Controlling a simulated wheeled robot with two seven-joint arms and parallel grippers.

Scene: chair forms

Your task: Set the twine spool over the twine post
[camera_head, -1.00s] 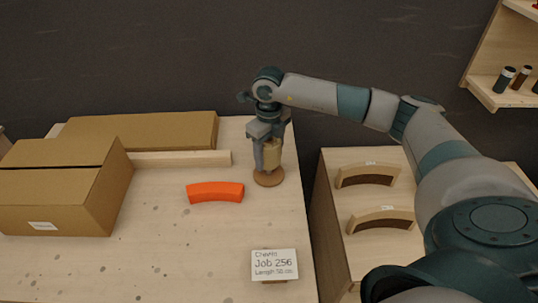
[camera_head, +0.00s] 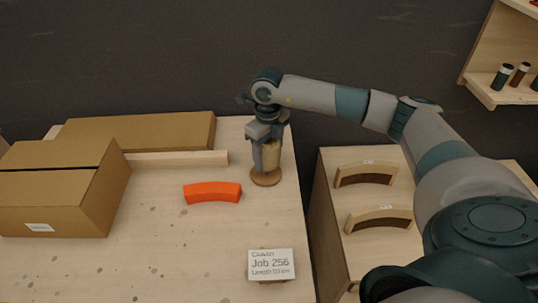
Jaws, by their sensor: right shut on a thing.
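The twine spool (camera_head: 271,155) is a tan cylinder at the right back of the table. My right gripper (camera_head: 265,160) points down from above and is shut on it. Right below the spool is a round brown wooden base (camera_head: 265,179), which looks like the foot of the twine post. The post itself is hidden by the spool and the fingers. The spool is upright and lines up with the base; I cannot tell whether it touches it. My left gripper is not in view.
An orange curved piece (camera_head: 212,193) lies left of the base. Cardboard boxes (camera_head: 60,190) and a wooden strip (camera_head: 178,159) fill the left and back. A job card (camera_head: 271,264) stands in front. A lower side table (camera_head: 340,240) holds two curved wooden forms (camera_head: 366,173).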

